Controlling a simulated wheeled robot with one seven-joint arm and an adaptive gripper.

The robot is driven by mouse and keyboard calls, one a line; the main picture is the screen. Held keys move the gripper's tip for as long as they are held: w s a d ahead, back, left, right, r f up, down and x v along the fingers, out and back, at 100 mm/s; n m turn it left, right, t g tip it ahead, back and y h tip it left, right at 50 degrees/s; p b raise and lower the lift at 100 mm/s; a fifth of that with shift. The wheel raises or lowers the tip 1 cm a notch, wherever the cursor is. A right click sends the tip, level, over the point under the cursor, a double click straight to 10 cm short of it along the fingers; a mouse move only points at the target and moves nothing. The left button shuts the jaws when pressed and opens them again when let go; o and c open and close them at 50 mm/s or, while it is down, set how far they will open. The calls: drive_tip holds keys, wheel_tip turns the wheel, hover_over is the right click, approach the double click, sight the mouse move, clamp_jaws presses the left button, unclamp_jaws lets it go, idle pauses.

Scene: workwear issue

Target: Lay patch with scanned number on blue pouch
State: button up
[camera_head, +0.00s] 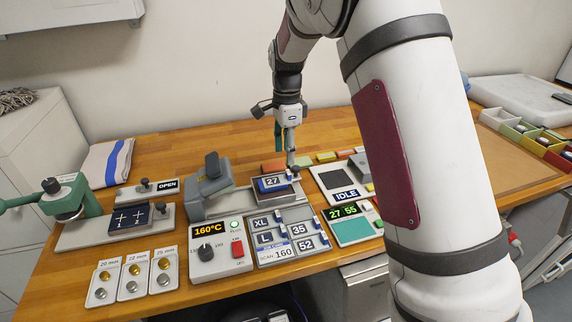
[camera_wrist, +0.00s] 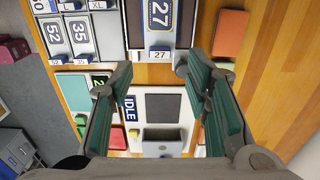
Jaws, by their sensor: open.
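A patch with the number 27 (camera_head: 272,182) lies on a dark piece on the grey press bed; it also shows in the wrist view (camera_wrist: 160,14), above a small 27 tag. A green readout (camera_head: 343,213) shows 27 and 55. A dark blue flat piece (camera_head: 130,218) with white cross marks lies on the left fixture; I cannot tell if it is the pouch. My gripper (camera_head: 290,165) is just behind the 27 patch. In the wrist view my gripper (camera_wrist: 153,90) is open with nothing between its fingers.
A rack (camera_head: 284,258) holds patches XL, L, 35 and 52. A press (camera_head: 207,188) and a 160°C control box (camera_head: 221,250) stand beside it. The IDLE station (camera_head: 335,179) is at right. A folded striped cloth (camera_head: 105,165) lies far left. The back of the table is mostly clear.

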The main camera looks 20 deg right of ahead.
drive_tip(key=s+r+n+t, duration=0.2)
drive_tip(key=s+r+n, duration=0.6)
drive_tip(key=s+r, duration=0.8)
drive_tip(key=s+f+n+t, duration=0.1)
drive_tip(key=s+n+t, duration=0.2)
drive_tip(key=s+n, duration=0.7)
drive_tip(key=s, duration=0.8)
drive_tip(key=shift+d+f, duration=0.15)
drive_tip(key=shift+f, duration=0.25)
